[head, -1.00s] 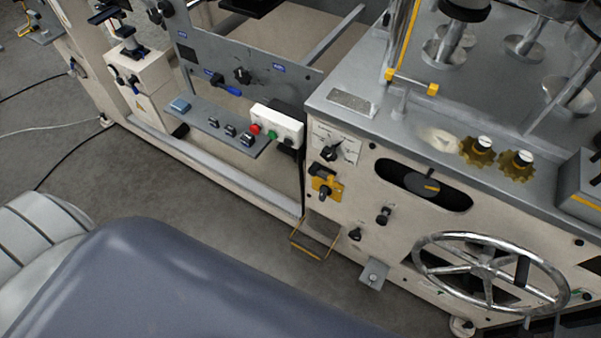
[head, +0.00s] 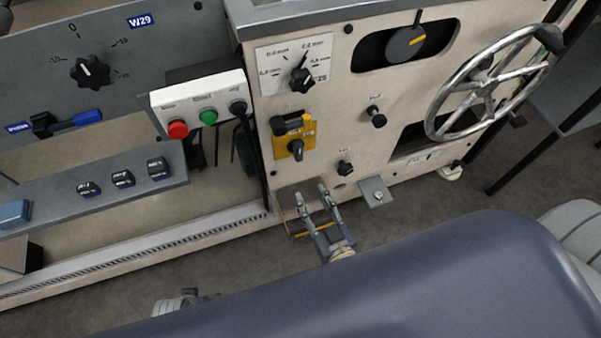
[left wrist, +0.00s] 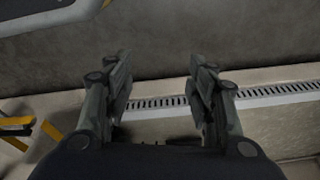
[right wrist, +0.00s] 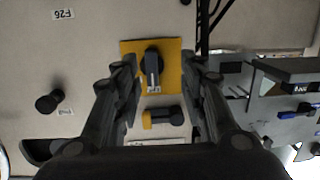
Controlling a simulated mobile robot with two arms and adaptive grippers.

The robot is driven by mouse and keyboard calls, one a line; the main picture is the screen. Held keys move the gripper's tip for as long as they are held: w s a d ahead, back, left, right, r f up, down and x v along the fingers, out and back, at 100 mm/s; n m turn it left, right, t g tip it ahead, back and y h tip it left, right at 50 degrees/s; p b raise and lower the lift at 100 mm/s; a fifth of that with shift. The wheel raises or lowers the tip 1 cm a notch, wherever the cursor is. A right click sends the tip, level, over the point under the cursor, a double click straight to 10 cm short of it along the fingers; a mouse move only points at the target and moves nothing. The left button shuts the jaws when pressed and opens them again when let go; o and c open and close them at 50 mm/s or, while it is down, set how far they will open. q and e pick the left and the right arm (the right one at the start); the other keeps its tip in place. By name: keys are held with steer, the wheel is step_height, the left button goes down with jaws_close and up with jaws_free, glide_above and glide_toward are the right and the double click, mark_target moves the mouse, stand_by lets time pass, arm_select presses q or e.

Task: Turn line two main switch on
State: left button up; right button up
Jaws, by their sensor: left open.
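The main switch, a black rotary knob (head: 297,149) on a yellow plate (head: 309,133), sits on the cream machine front. Its knob also shows in the right wrist view (right wrist: 152,70), with its handle lengthwise in the picture; the small label is unreadable. A black and yellow block (head: 290,124) is beside the knob. My right gripper (head: 312,192) is open and empty, below the plate in the head view. In the right wrist view its fingers (right wrist: 156,72) stand apart, framing the knob without visible contact. My left gripper (left wrist: 160,62) is open and empty over the floor rail.
A control box (head: 201,105) with red, green and black buttons is left of the switch. A dial plate (head: 295,62) is above; black knobs (head: 376,117) and a handwheel (head: 490,80) are right. A small metal bracket (head: 376,193) juts out low.

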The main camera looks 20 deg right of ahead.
mark_target(300, 154)
steer(key=shift+m+t+h, duration=0.3)
steer(key=shift+t+h, duration=0.1)
steer(key=shift+t, duration=0.3)
steer(key=w+r, duration=0.1)
steer(key=w, duration=0.2)
steer(key=w+r+b, duration=0.1)
steer(key=w, duration=0.2)
steer(key=w+b, duration=0.1)
steer(key=w, duration=0.3)
steer(key=shift+w+d+r, duration=0.1)
steer(key=shift+d+r, duration=0.3)
arm_select(q)
steer(key=shift+w+d+r, duration=0.1)
steer(key=shift+w+r, duration=0.15)
steer(key=shift+r, duration=0.6)
steer(key=shift+w+a+r, duration=0.1)
steer(key=shift+w+r, duration=0.15)
steer(key=shift+r, duration=0.55)
steer(key=shift+w+d+r, duration=0.1)
steer(key=shift+w+r, duration=0.15)
steer(key=shift+r, duration=0.6)
arm_select(e)
steer(key=shift+w, duration=0.6)
jaws_close()
